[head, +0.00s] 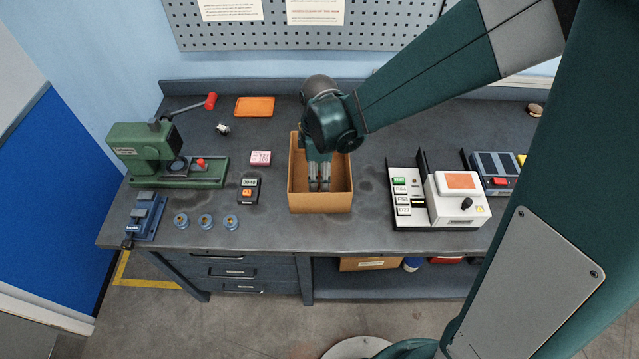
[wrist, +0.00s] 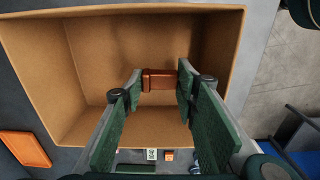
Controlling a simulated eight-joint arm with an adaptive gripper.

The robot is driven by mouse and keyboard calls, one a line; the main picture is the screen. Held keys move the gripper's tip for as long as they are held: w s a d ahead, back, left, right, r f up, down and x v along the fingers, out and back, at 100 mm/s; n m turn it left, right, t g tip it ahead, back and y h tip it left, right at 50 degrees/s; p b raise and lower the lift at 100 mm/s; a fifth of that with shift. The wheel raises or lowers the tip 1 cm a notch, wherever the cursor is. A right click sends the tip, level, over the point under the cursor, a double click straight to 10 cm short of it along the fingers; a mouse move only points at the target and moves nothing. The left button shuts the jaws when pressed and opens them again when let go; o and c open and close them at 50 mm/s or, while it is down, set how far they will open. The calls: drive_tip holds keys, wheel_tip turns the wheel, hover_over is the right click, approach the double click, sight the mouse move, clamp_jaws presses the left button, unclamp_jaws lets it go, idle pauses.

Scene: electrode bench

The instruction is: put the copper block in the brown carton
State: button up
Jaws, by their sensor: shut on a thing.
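The brown carton (head: 320,204) stands open-topped in the middle of the bench. It also fills much of the wrist view (wrist: 215,28). My gripper (head: 319,187) points down into the carton, with its fingers inside the walls. In the wrist view my gripper (wrist: 160,74) is shut on the copper block (wrist: 159,83), a small reddish-brown piece between the two fingertips. I cannot tell whether the block touches the carton floor. I cannot make out the block in the head view.
Left of the carton are a pink-and-white box (head: 260,158), a dark timer (head: 248,190), several blue round pieces (head: 206,222), a green press (head: 150,160) and an orange tray (head: 254,107). A white instrument (head: 458,200) stands to the right. Bare bench lies between carton and instrument.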

drive_tip(key=shift+f, duration=0.1)
drive_tip(key=shift+f, duration=2)
drive_tip(key=shift+f+b, duration=0.2)
drive_tip(key=shift+b, duration=0.2)
drive_tip(key=o, duration=1)
drive_tip(key=shift+r, duration=0.25)
drive_tip(key=shift+r+p, duration=0.85)
drive_tip(key=shift+r, duration=5.1)
